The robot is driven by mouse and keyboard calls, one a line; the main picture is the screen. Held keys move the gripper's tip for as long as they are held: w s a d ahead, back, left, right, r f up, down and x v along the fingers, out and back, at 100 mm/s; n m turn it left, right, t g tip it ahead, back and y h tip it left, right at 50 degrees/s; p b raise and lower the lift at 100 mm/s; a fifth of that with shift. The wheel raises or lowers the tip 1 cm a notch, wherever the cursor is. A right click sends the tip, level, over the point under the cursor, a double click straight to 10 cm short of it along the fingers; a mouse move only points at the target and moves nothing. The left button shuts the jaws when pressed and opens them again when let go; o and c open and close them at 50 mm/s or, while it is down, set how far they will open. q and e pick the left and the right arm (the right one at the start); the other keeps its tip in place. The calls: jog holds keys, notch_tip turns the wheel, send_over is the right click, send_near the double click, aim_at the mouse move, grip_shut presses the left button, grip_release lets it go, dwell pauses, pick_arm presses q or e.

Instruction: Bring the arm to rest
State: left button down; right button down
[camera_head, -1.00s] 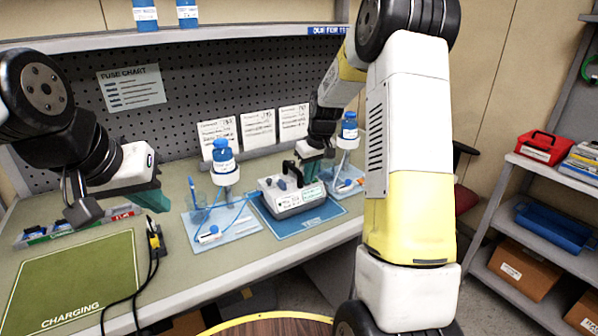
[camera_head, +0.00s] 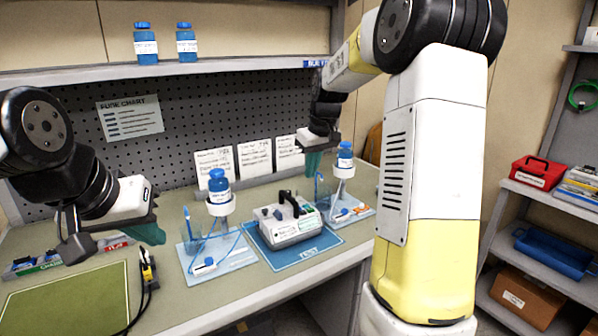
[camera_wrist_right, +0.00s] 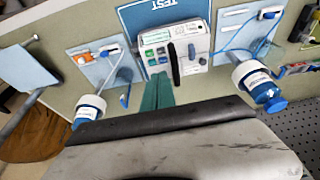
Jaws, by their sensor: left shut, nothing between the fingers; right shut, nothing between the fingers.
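My right gripper (camera_head: 312,160) is shut and empty. In the head view it hangs above the back of the bench, just behind and right of the infusion pump (camera_head: 288,229). In the right wrist view its green fingers (camera_wrist_right: 158,93) lie together, pointing toward the pump (camera_wrist_right: 178,47), apart from it. The pump is a light grey box with a dark handle, standing on the blue TEST mat (camera_head: 330,243). My left gripper (camera_head: 150,234) is shut and empty, above the bench's left part, near the green CHARGING mat (camera_head: 65,296).
A black cable with a yellow plug (camera_head: 147,268) lies beside the charging mat. A shelf (camera_head: 180,73) overhangs the bench. A side rack (camera_head: 545,205) stands at the right.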

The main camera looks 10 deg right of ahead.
jog(key=s+a+r+m+t, duration=0.1)
jog(key=s+a+r, duration=0.1)
jog(key=s, duration=1.3)
jog(key=s+a+r+m+t+y, duration=0.1)
jog(key=s+a+r+m+t, duration=0.1)
jog(key=s, duration=1.2)
jog(key=shift+s+a+r, duration=0.3)
jog(key=shift+s+a, duration=0.1)
jog(key=shift+a, duration=0.1)
